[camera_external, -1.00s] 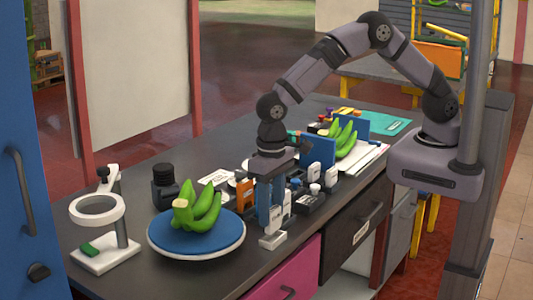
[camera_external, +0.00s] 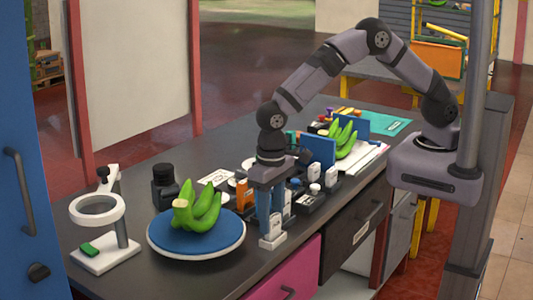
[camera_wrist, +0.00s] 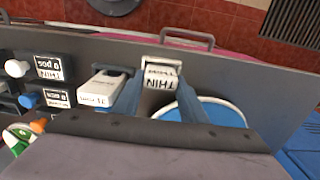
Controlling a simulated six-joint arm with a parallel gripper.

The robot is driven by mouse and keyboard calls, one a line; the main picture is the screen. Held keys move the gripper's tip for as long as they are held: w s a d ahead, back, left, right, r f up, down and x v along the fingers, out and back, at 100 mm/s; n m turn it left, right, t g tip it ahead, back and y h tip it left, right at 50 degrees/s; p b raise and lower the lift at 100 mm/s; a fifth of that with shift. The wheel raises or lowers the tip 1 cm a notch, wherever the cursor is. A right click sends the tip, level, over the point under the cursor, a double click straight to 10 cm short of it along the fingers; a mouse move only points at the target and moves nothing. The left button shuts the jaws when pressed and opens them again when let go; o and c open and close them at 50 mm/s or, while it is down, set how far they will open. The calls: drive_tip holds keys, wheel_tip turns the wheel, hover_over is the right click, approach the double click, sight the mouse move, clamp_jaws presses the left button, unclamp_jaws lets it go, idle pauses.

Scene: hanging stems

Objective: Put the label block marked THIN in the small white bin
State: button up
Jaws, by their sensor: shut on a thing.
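A white label block reading THIN (camera_wrist: 163,82) is between my fingers in the wrist view. In the external view the white block (camera_external: 272,241) is at the fingertips, near the table's front edge. My gripper (camera_external: 270,222) points down and is shut on this block. The fingers also show in the wrist view (camera_wrist: 158,92). Another white label block (camera_wrist: 98,90) stands close beside the left finger in the wrist view, its text unreadable. I cannot pick out the small white bin for certain in either view.
A blue plate (camera_external: 170,245) with green bananas (camera_external: 198,208) is just left of my gripper. Black holders with labels (camera_external: 312,198) crowd the right side. A white ring stand (camera_external: 100,240) is far left. An orange block (camera_external: 243,193) stands behind the gripper.

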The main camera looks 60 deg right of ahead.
drive_tip(key=shift+f, duration=0.4)
drive_tip(key=o, duration=1.1)
drive_tip(key=shift+c, duration=0.2)
wheel_tip(320, 180, up, 7)
drive_tip(key=b, duration=0.2)
drive_tip(key=shift+b, duration=0.3)
drive_tip(key=shift+r, duration=0.15)
